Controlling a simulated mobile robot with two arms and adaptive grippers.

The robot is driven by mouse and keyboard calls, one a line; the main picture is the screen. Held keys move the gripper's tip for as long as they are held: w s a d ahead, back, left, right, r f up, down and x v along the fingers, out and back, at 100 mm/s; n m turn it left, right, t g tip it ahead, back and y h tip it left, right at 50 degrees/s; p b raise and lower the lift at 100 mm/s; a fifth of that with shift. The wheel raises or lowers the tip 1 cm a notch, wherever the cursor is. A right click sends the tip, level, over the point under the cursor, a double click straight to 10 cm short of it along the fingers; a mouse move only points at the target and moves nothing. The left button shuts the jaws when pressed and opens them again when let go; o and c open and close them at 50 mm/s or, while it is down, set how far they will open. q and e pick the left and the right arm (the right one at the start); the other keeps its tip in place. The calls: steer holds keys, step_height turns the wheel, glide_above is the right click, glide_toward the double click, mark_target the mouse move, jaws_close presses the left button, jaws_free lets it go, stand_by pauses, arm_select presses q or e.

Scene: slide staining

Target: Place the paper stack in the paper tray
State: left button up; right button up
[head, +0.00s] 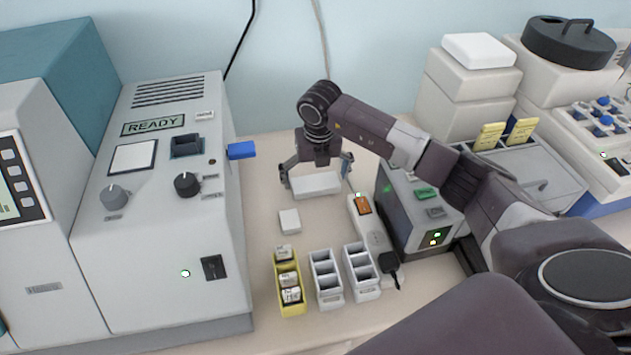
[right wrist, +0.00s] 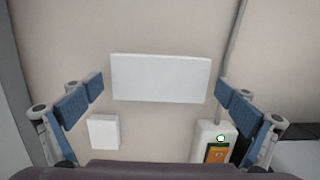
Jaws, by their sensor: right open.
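A flat white rectangular block (head: 317,186), which looks like the paper stack, lies on the bench below my right gripper (head: 317,172). In the right wrist view the white block (right wrist: 160,77) shows between and slightly beyond the open fingers, with a gap on each side. My right gripper is open, points down and holds nothing. A smaller white block (head: 289,221) lies nearer the front; it also shows in the right wrist view (right wrist: 103,132). I cannot tell for sure which thing is the paper tray. My left gripper is out of view.
A large machine marked READY (head: 160,200) stands at the left, with a blue piece (head: 241,150) on its side. A yellow rack (head: 291,307) and two white racks stand in front. A power strip (head: 375,238) and a grey device (head: 402,215) are close on the right.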

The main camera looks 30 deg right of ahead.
mark_target(316, 183)
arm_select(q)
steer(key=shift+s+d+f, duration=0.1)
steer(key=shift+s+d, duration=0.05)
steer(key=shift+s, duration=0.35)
arm_select(e)
steer(key=c, duration=1)
steer(key=shift+r, duration=0.2)
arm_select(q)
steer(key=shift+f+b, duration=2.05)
arm_select(e)
steer(key=shift+r, duration=9.85)
